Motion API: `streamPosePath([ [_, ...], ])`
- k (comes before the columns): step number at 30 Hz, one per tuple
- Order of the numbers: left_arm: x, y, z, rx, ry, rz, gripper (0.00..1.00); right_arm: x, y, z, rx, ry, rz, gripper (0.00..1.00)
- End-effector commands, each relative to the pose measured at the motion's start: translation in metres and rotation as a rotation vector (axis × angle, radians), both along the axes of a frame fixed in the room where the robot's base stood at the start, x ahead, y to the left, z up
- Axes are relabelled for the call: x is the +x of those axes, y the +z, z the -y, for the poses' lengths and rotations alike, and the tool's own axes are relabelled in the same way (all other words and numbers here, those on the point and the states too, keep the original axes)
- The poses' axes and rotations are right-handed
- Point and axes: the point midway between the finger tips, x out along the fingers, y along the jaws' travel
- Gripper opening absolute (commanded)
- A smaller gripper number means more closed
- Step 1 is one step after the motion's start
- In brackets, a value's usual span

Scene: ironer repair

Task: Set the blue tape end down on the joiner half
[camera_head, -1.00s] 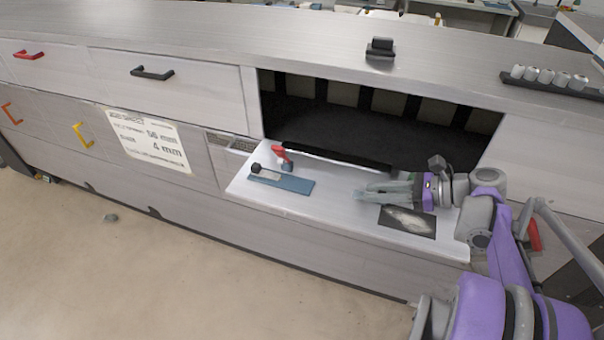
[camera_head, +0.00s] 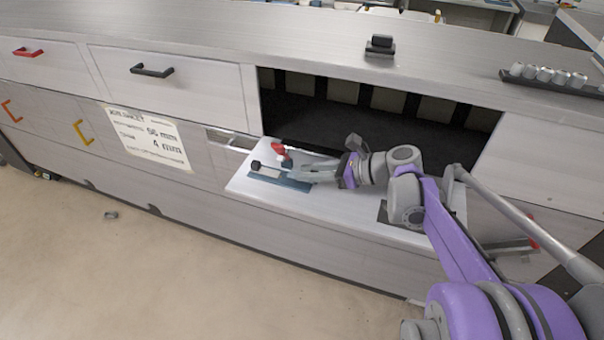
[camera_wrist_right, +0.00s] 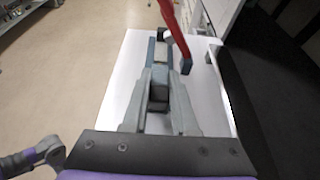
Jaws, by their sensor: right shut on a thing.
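The joiner half (camera_head: 262,177) is a blue plate with a pale bar and a black knob, lying at the left of the white shelf. In the wrist view its blue plate (camera_wrist_right: 151,48) lies beyond the fingertips. My right gripper (camera_head: 293,174) reaches in from the right, low over the plate's right end. In the wrist view the right gripper (camera_wrist_right: 158,76) is shut on a small blue-grey piece (camera_wrist_right: 158,84), apparently the blue tape end. I cannot tell whether this piece touches the plate. My left gripper is not in view.
The dark opening (camera_head: 350,115) lies behind the shelf (camera_head: 335,212). The shelf's front strip is clear.

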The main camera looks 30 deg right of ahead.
Motion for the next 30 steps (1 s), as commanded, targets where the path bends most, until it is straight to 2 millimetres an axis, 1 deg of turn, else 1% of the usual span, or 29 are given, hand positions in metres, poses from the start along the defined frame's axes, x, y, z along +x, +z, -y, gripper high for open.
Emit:
streamPosePath([
  [3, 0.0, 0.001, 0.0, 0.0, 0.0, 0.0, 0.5, 0.016, 0.0, -0.016, 0.001, 0.005, 0.001, 0.0],
  [6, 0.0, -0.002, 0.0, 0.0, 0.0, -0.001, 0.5, 0.015, -0.014, -0.013, -0.001, 0.0, 0.001, 0.0],
  [14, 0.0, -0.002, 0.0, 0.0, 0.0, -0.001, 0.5, 0.015, -0.015, -0.012, -0.001, 0.0, 0.001, 0.0],
  [17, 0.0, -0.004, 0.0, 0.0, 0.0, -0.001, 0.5, 0.014, -0.018, -0.012, -0.001, 0.0, 0.001, 0.0],
  [18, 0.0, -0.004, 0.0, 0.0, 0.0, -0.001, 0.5, 0.014, -0.019, -0.012, -0.001, 0.0, 0.001, 0.28],
  [20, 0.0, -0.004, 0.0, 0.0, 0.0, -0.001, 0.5, 0.014, -0.018, -0.012, -0.001, 0.0, 0.001, 0.39],
  [21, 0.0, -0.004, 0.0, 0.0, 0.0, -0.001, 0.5, 0.014, -0.018, -0.013, -0.001, 0.0, 0.001, 0.46],
  [23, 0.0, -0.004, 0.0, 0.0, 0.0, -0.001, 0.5, 0.014, -0.018, -0.013, -0.001, 0.0, 0.001, 0.56],
  [30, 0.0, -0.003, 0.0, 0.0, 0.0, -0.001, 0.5, 0.014, -0.018, -0.012, -0.001, 0.0, 0.001, 0.56],
])
